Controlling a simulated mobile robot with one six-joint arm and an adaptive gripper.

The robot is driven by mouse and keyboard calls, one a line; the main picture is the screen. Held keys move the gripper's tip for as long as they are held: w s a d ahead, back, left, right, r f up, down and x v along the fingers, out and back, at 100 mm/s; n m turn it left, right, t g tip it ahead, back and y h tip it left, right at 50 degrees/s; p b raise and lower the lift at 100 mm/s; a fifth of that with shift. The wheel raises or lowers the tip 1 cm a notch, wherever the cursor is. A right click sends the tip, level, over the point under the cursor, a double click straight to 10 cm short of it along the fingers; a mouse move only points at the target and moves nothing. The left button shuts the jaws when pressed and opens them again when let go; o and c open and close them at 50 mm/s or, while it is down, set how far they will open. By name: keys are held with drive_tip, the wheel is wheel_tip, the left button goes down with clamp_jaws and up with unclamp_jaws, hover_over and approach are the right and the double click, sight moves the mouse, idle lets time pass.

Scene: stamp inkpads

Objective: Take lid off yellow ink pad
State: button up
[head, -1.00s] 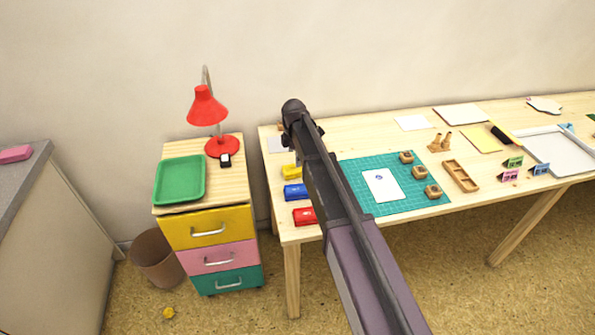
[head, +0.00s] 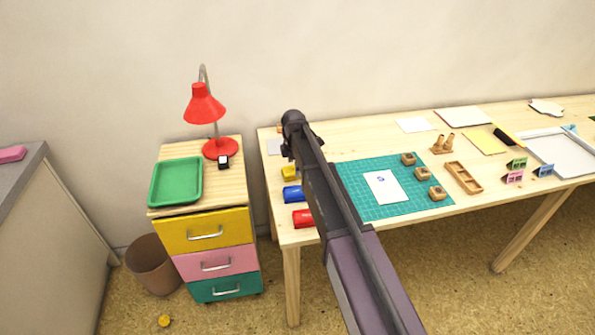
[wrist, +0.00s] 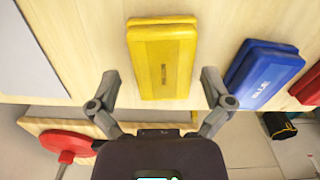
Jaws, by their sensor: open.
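The yellow ink pad (wrist: 163,62) lies flat on the wooden table, with its yellow lid on, in the wrist view. In the head view the yellow ink pad (head: 289,173) shows at the left end of the table, partly hidden by my arm. My gripper (wrist: 160,82) is open and empty, its two fingers apart on either side of the pad's near end. I cannot tell the height of the fingertips above the table. In the head view my gripper is mostly hidden behind my arm.
A blue ink pad (wrist: 262,75) lies just right of the yellow one, and a red ink pad (head: 303,218) lies beyond it. A pale sheet (wrist: 32,50) lies to the left. The drawer cabinet with a red lamp (head: 205,105) and green tray (head: 176,182) stands beside the table.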

drive_tip(key=c, duration=0.7)
drive_tip(key=shift+r, duration=0.1)
wheel_tip(320, 180, up, 3)
drive_tip(key=p, duration=0.3)
drive_tip(key=shift+r+p, duration=0.2)
drive_tip(key=shift+p, duration=0.15)
drive_tip(key=s+d, duration=0.1)
drive_tip(key=s, duration=0.4)
drive_tip(key=s+d+r+p, duration=0.1)
drive_tip(key=s, duration=0.4)
drive_tip(key=s+d, duration=0.2)
drive_tip(key=s, duration=0.3)
drive_tip(key=shift+s+r, duration=0.2)
drive_tip(key=shift+s, duration=0.05)
